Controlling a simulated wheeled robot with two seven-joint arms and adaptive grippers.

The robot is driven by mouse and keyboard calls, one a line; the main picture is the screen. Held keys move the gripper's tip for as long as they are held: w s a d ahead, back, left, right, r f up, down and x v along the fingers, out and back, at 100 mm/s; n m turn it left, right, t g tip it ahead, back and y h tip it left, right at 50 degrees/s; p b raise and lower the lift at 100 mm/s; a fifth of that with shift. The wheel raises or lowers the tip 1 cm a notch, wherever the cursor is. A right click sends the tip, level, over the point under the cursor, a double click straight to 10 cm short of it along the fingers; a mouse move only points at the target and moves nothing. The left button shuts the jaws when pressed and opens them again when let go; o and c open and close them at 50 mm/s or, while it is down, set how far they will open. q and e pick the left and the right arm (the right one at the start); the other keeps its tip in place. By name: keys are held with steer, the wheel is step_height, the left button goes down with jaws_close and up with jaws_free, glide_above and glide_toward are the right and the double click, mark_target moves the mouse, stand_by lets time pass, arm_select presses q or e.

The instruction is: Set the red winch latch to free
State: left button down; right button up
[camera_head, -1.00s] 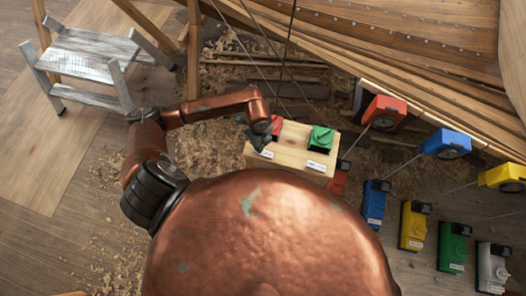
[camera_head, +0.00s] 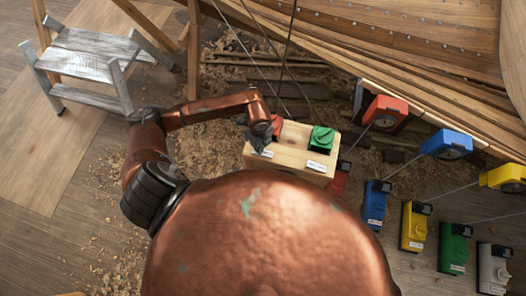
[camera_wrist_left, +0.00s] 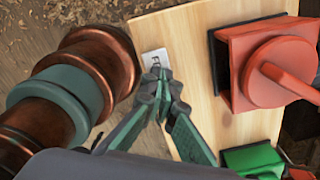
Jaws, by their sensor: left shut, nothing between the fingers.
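A red winch latch with a raised bar-like lever (camera_wrist_left: 285,78) sits on a pale wooden box and fills the right of the left wrist view. In the head view the red latch (camera_head: 277,123) is partly hidden behind my left arm. My left gripper (camera_wrist_left: 157,76) is shut and empty, left of the red latch and apart from it. Its tips are close over a white label (camera_wrist_left: 155,57) whose first letter looks like F; I cannot tell if they touch. In the head view the left gripper (camera_head: 259,145) is at the box's left end. My right gripper is out of view.
A green latch (camera_head: 322,138) stands beside the red one on the wooden box (camera_head: 290,160). Several coloured winches, including a blue one (camera_head: 375,203), stand on the floor at the right. Thin lines run down from above. A grey step stool (camera_head: 90,55) stands upper left.

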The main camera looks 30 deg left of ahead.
arm_select(q)
steer(key=shift+r+p, duration=2.7)
steer(key=shift+r, duration=0.8)
steer(key=shift+f, duration=0.1)
